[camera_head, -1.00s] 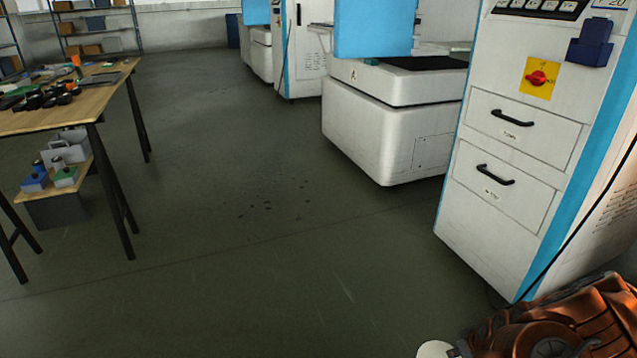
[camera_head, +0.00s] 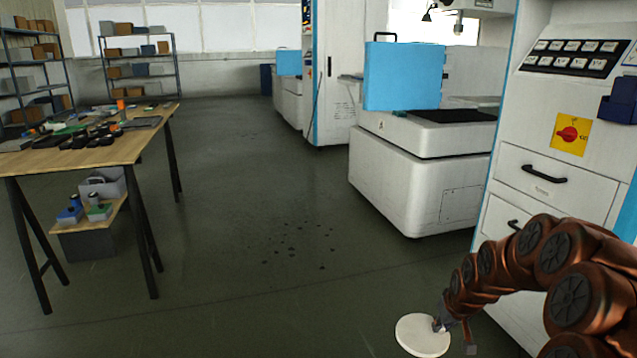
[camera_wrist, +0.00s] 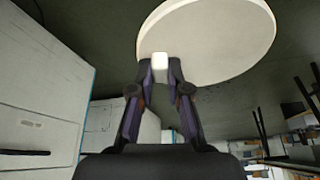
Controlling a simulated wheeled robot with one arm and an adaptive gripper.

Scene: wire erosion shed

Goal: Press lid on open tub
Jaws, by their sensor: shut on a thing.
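A round, flat, cream-white lid (camera_head: 422,336) is at the end of my arm, low in the head view. My gripper (camera_head: 440,324) is shut on a small white block on it, clear of the floor. In the wrist view the lid (camera_wrist: 215,42) fills the upper middle, and the fingertips of my gripper (camera_wrist: 160,70) pinch its white grip (camera_wrist: 160,66). I cannot make out an open tub in these views.
A wooden workbench (camera_head: 88,152) with many small tools and parts stands at the left. White machines (camera_head: 420,170) and a control cabinet (camera_head: 555,190) line the right. Shelves (camera_head: 140,70) stand at the back.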

